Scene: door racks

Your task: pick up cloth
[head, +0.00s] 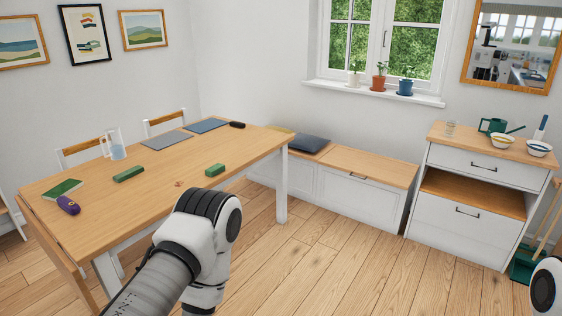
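I cannot clearly make out a cloth. A flat green thing (62,189) lies at the table's near left and looks like a book or folded piece. My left arm reaches in from the bottom, but its gripper is not in view. Only a rounded piece of my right arm shows at the lower right edge, and its gripper is not in view.
The wooden table (180,205) holds green blocks (129,173), a purple object (68,205), a glass pitcher (116,150) and grey mats (167,139). A dark cushion (309,144) lies on the bench (365,168). A white cabinet (466,230) stands right. The floor between is clear.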

